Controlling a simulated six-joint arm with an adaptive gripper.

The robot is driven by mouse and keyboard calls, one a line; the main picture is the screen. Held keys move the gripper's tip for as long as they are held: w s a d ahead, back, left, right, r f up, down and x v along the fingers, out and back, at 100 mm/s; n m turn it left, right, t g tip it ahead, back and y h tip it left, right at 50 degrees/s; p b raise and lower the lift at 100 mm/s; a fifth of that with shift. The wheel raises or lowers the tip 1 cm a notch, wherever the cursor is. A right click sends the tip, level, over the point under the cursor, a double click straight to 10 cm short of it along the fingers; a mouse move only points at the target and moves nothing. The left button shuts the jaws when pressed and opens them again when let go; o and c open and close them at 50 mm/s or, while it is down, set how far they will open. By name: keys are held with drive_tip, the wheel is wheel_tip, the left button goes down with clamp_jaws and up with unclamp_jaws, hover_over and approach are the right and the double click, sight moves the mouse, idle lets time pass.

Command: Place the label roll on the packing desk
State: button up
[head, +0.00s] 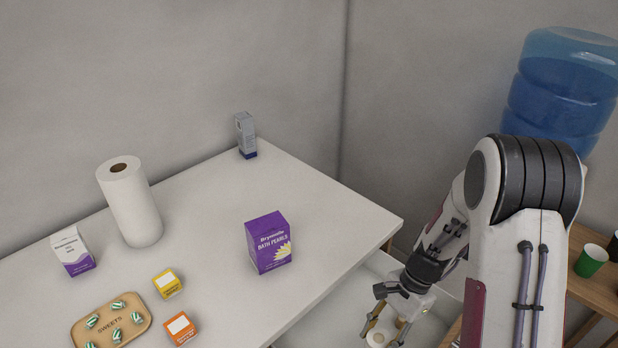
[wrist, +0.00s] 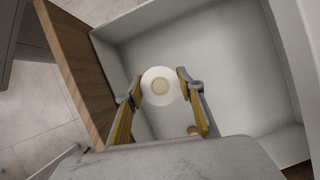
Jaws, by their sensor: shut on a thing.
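The label roll (wrist: 160,87) is a white disc with a beige core. In the wrist view it is between the two fingertips of my gripper (wrist: 160,88), which is shut on it. The roll is inside or just above an open grey-white drawer (wrist: 235,60); its height over the drawer floor is hard to tell. In the head view my gripper (head: 392,312) is low beside the right edge of a white-topped desk (head: 215,225), with the roll (head: 377,338) below it near the picture's bottom edge. Whether this is the packing desk cannot be told.
The desk bears a paper towel roll (head: 133,205), a purple bath pearls box (head: 268,243), a grey-blue box (head: 245,135), small yellow (head: 167,284) and orange (head: 181,328) boxes, and a sweets tray (head: 77,335). Its right corner is clear. A water bottle (head: 560,90) stands right.

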sight(378, 332)
drive_tip(key=shift+f, duration=7.9)
drive_tip(key=shift+v, duration=1.2)
drive_tip(key=shift+w, duration=0.1)
drive_tip(key=shift+w+r, duration=0.2)
drive_tip(key=shift+r, duration=0.05)
drive_tip(key=w+r, duration=0.1)
drive_tip(key=r, duration=0.1)
drive_tip(key=w+r, duration=0.1)
drive_tip(key=r, duration=0.2)
drive_tip(key=w+r, duration=0.1)
drive_tip(key=r, duration=0.2)
drive_tip(key=shift+r, duration=0.15)
drive_tip(key=s+r, duration=0.1)
drive_tip(key=r, duration=0.1)
drive_tip(key=s+r, duration=0.1)
drive_tip(key=r, duration=0.1)
drive_tip(key=s+r, duration=0.1)
drive_tip(key=r, duration=0.2)
drive_tip(key=shift+a, duration=0.3)
drive_tip(key=shift+s+a+r, duration=0.1)
drive_tip(key=shift+s, duration=0.5)
